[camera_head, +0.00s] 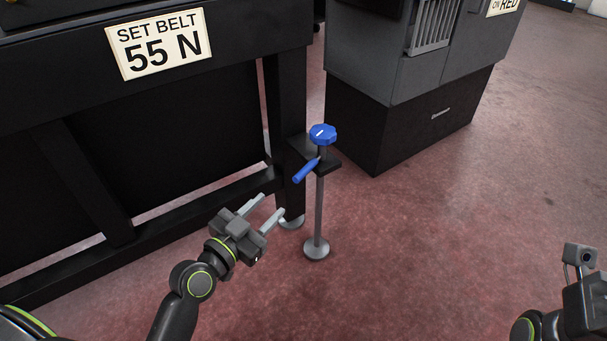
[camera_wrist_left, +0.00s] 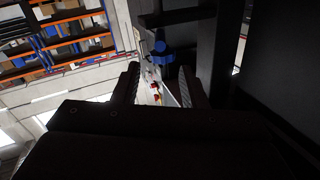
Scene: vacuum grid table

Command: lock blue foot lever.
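The blue foot lever (camera_head: 306,171) sticks out below a blue octagonal knob (camera_head: 322,134) on a bracket at the table's leg. It slants down toward the lower left. A grey post with a round foot (camera_head: 317,249) runs down from the bracket to the floor. My left gripper (camera_head: 269,210) is open and empty, below and left of the lever, apart from it. In the left wrist view blue parts (camera_wrist_left: 160,52) of the lever and knob show beyond the two fingers. My right gripper is cut off at the lower right; its fingertips are out of the picture.
The black table frame (camera_head: 283,90) with a "SET BELT 55 N" sign (camera_head: 158,43) stands at the left. A grey and black cabinet (camera_head: 400,115) stands behind the lever. The reddish floor (camera_head: 430,240) is clear to the right and in front.

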